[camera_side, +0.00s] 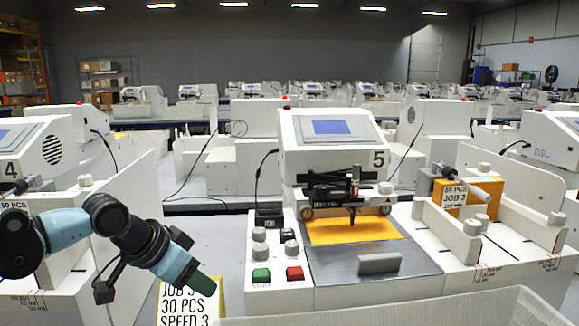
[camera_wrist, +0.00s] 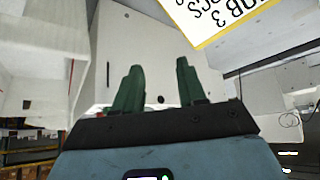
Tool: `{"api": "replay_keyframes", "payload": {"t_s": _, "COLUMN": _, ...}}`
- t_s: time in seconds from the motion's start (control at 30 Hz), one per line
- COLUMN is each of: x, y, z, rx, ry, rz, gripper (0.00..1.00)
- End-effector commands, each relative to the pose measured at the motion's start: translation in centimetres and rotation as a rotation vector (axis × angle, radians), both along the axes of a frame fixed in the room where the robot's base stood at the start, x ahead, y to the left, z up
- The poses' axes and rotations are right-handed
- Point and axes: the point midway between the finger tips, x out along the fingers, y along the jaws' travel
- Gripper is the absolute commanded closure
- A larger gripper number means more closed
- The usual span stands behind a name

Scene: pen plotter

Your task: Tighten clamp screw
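The pen plotter marked 5 (camera_side: 333,150) stands in the middle of the side view. Its pen carriage (camera_side: 353,190) sits on a dark rail above a yellow sheet (camera_side: 355,229), with a dark pen pointing down. A clamp screw is too small to tell apart on the carriage. My gripper (camera_side: 203,288) is at the lower left of the side view, left of the plotter and well apart from the carriage. In the wrist view my gripper's two green fingers (camera_wrist: 159,72) stand apart with nothing between them. The carriage is not recognisable in the wrist view.
A yellow-edged job card (camera_side: 188,302) stands close by my gripper; a card also shows in the wrist view (camera_wrist: 215,18). Green (camera_side: 261,276) and red (camera_side: 295,273) buttons and grey knobs sit on the plotter's left panel. A pale bin rim (camera_side: 400,308) crosses the front.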

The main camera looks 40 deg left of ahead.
Motion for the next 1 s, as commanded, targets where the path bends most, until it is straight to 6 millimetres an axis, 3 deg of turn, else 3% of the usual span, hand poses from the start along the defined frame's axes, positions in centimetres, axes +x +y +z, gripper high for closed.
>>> {"api": "replay_keyframes", "payload": {"t_s": 0.2, "x": -0.1, "y": 0.0, "z": 6.4, "rx": 0.0, "ry": 0.0, "rz": 0.0, "gripper": 0.47}}
{"api": "replay_keyframes", "payload": {"t_s": 0.67, "x": 0.0, "y": 0.0, "z": 15.7, "rx": 0.0, "ry": 0.0, "rz": 0.0, "gripper": 0.47}}
{"api": "replay_keyframes", "payload": {"t_s": 1.0, "x": 3.8, "y": -1.7, "z": 14.8, "rx": -0.389, "ry": 0.116, "rz": 0.274, "gripper": 0.47}}
